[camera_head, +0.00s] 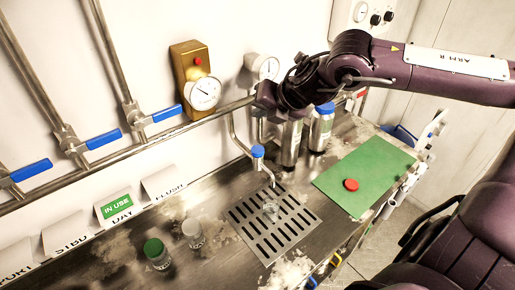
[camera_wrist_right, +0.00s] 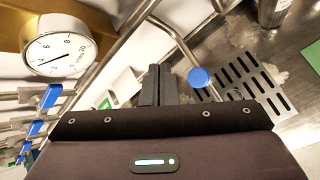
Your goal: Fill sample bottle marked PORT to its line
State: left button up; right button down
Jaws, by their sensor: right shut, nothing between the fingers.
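A small clear open bottle (camera_head: 270,208) stands on the slotted drain grate (camera_head: 247,222), below the spout of a tap with a blue knob (camera_head: 258,151). I cannot read a label or a water level on it. A red cap (camera_head: 351,185) lies on the green mat (camera_head: 335,178). The blue knob also shows in the right wrist view (camera_wrist_right: 199,77), right of my fingertips. My right gripper (camera_head: 266,98) is shut and empty, above and behind the tap near the wall pipe; its fingers (camera_wrist_right: 158,80) are together in the wrist view. My left gripper is out of view.
A green-capped bottle (camera_head: 156,254) and a grey-capped bottle (camera_head: 193,234) stand left of the grate. A gauge (camera_head: 203,93), pipes with blue valve handles (camera_head: 104,139) and name cards (camera_head: 113,206) line the wall.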

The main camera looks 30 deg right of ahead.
jog(key=b, duration=0.6)
send_near(255, 147)
jog(key=w, duration=0.1)
jog(key=w+f, duration=0.1)
jog(key=w, duration=0.1)
jog(key=w+a+f, duration=0.1)
jog(key=shift+w+f, duration=0.1)
jog(key=shift+w, duration=0.3)
jog(key=shift+f+b, duration=0.3)
jog(key=shift+b, duration=0.1)
dwell(0.8)
jog(key=shift+f+b, duration=0.4)
jog(key=shift+b, duration=0.1)
jog(key=shift+s+f+b, duration=0.1)
jog(key=shift+f+b, duration=0.45)
dwell(4.0)
